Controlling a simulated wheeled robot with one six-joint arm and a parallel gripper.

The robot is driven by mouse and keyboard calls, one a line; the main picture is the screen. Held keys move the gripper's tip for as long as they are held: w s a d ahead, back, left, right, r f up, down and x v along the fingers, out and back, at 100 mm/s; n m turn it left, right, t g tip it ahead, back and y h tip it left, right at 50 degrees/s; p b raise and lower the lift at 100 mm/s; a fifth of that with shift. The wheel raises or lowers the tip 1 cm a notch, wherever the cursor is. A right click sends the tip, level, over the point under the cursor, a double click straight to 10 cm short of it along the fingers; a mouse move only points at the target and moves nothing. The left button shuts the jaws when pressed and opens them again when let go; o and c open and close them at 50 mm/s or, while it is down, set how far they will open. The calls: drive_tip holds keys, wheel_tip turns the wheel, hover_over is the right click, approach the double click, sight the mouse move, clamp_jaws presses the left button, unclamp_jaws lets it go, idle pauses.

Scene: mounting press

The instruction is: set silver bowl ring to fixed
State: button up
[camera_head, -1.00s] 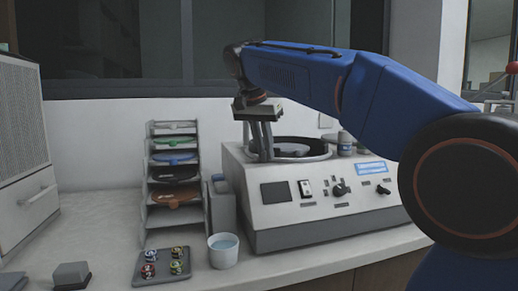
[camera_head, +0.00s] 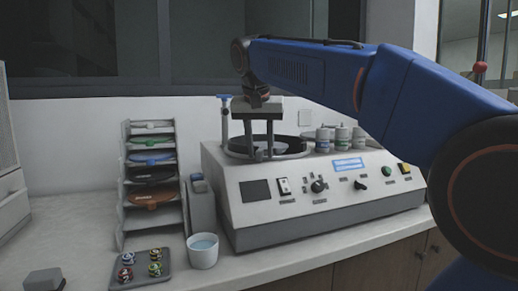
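The grey-white press machine (camera_head: 315,195) stands on the counter with a round dark bowl (camera_head: 290,145) in its top. A silver ring (camera_head: 236,155) runs around the bowl's rim. My gripper (camera_head: 258,150) points straight down at the front left of the bowl. Its two fingers show a gap between them, and their tips reach about the height of the ring. A small grey piece shows low between the fingertips. I cannot tell whether the fingers touch it or the ring. No mark for a fixed setting is readable.
A blue-topped post (camera_head: 224,115) stands left of the gripper, and several white bottles (camera_head: 341,136) stand right of the bowl. A rack of discs (camera_head: 152,175), a cup of liquid (camera_head: 202,252) and a tray (camera_head: 133,279) of small round pieces are at the left.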

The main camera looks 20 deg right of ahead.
drive_tip(key=v, duration=1.7)
drive_tip(key=shift+r, duration=0.15)
drive_tip(key=s+d+f+n, duration=0.1)
drive_tip(key=s+f, duration=0.6)
drive_tip(key=f, duration=1)
drive_tip(key=s+d+f+n+y, duration=0.1)
drive_tip(key=s+f, duration=0.7)
drive_tip(key=f, duration=0.9)
drive_tip(key=s+d+f+n+y, duration=0.1)
drive_tip(key=s+f+n, duration=0.3)
drive_tip(key=f, duration=1.3)
drive_tip(key=s+d, duration=0.1)
drive_tip(key=s, duration=0.2)
drive_tip(key=shift+s+d+t, duration=0.25)
drive_tip(key=shift+d+t, duration=0.15)
